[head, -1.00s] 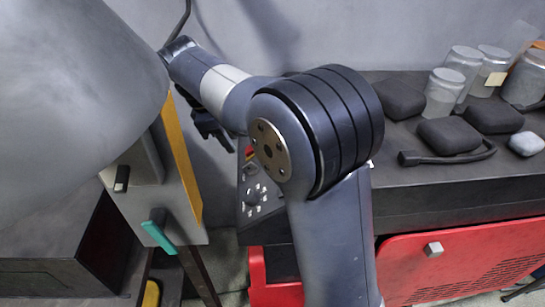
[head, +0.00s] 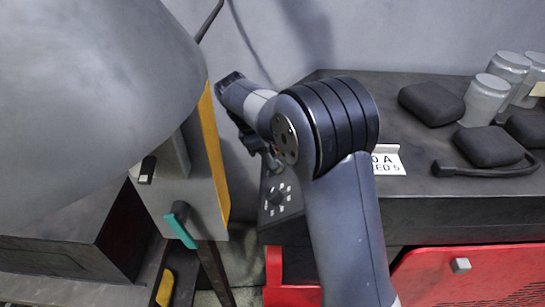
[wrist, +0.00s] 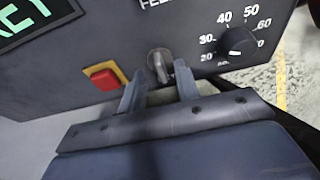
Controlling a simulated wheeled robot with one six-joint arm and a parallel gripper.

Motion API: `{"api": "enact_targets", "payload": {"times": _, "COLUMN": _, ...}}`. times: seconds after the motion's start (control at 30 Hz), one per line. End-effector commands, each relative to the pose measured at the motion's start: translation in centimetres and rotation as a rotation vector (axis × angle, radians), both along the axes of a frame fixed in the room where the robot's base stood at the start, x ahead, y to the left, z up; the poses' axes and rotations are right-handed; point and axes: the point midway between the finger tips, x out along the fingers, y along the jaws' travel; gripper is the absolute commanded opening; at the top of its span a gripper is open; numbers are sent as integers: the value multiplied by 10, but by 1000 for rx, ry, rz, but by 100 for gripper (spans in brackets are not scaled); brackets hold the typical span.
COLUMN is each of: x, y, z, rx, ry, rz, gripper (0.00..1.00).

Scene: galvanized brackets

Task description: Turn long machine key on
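In the wrist view, a grey metal key (wrist: 158,65) sits in the dark control panel (wrist: 120,30), between a red button and a numbered dial. My gripper (wrist: 158,88) is open, with one finger on each side of the key's lower end. I cannot tell whether a finger touches it. In the head view, my gripper (head: 268,155) is partly hidden by my arm and is at the upper part of the machine's sloped panel (head: 283,210). The key is hidden there.
The wrist view shows the red button (wrist: 104,77) on a yellow plate, the dial (wrist: 237,42) and a green-lettered display (wrist: 32,18). In the head view, a grey machine with a teal-handled lever (head: 181,229) stands left.

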Motion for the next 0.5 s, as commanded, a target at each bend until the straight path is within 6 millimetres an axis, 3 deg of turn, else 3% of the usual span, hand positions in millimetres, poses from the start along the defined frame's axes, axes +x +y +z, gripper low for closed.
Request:
{"api": "enact_targets", "payload": {"times": 0.17, "x": 0, "y": -5, "z": -12, "rx": 0, "ry": 0, "rz": -1, "gripper": 31}}
{"api": "enact_targets", "payload": {"times": 0.43, "x": 0, "y": -6, "z": -13, "rx": 1, "ry": -1, "rz": -1, "gripper": 31}}
{"api": "enact_targets", "payload": {"times": 0.5, "x": 0, "y": -6, "z": -13, "rx": 1, "ry": -1, "rz": -1, "gripper": 26}}
